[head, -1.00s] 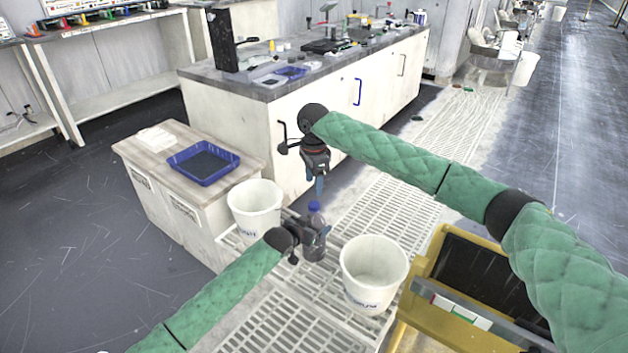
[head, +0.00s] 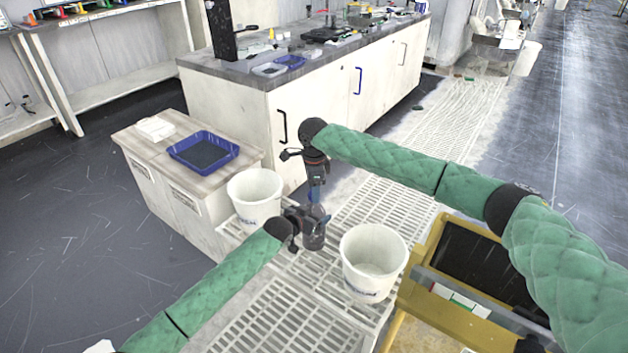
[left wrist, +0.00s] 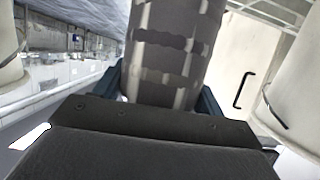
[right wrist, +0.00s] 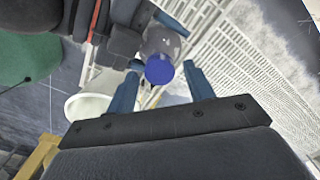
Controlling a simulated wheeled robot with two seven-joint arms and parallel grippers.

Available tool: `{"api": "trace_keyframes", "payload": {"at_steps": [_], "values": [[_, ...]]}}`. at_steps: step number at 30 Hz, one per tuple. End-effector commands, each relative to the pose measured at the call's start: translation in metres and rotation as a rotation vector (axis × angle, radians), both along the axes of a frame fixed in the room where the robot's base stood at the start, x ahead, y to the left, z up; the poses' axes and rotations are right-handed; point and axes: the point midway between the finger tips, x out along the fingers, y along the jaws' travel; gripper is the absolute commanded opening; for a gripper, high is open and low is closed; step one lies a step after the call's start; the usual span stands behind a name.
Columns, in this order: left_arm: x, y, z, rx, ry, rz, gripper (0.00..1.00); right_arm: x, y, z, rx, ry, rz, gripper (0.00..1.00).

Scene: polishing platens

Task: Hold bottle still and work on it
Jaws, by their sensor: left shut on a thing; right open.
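The bottle (head: 314,238) is clear and dark-tinted and stands upright between two white buckets in the head view. My left gripper (head: 308,222) is shut on its body from the left. In the left wrist view the bottle (left wrist: 172,50) fills the space between the fingers. My right gripper (head: 316,192) points down from above, just over the bottle's top. In the right wrist view the blue cap (right wrist: 159,71) lies between the tips of the open right fingers (right wrist: 162,80), with gaps at its sides. Whether a finger touches it cannot be told.
White buckets stand left (head: 255,196) and right (head: 372,262) of the bottle on the grating (head: 285,318). A yellow-framed cart (head: 440,318) is at right. A wooden-topped cabinet (head: 135,140) with a blue tray (head: 203,152) is at left. A long bench (head: 250,90) stands behind.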

Motion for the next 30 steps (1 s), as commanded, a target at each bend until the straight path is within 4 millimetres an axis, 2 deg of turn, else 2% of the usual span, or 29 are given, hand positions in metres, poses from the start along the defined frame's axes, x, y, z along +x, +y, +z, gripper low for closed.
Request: {"api": "trace_keyframes", "payload": {"at_steps": [12,14,19,20,22,23,24,26,30], "values": [[0.0001,-0.0001,0.0003,0.000,0.000,0.000,0.06,-0.0002,0.0002,-0.0075,0.000,0.000,0.001,0.53],[0.0001,-0.0001,0.0003,0.000,0.000,0.000,0.06,-0.0001,0.0002,-0.0075,0.000,0.000,0.001,0.43],[0.0001,-0.0001,0.0003,0.000,0.000,0.000,0.06,-0.0001,0.0002,-0.0073,0.000,0.000,0.001,0.09],[0.0001,-0.0001,0.0003,0.000,0.000,0.000,0.06,-0.0001,0.0002,-0.0073,0.000,0.000,0.001,0.06],[0.0000,-0.0001,0.0003,0.000,0.000,0.000,0.06,0.0000,0.0001,-0.0072,0.000,-0.001,0.001,0.06],[0.0000,-0.0001,0.0003,0.000,0.000,0.000,0.06,0.0000,0.0001,-0.0072,0.000,-0.001,0.001,0.37],[0.0000,-0.0001,0.0003,0.000,0.000,0.000,0.06,0.0000,0.0001,-0.0072,0.000,-0.001,0.001,0.45],[0.0000,-0.0001,0.0003,0.000,0.000,0.000,0.06,0.0000,0.0001,-0.0072,0.000,-0.001,0.001,0.55],[0.0000,-0.0001,0.0002,0.000,0.000,0.000,0.06,0.0000,0.0001,-0.0072,0.000,-0.001,0.001,0.55]]}}
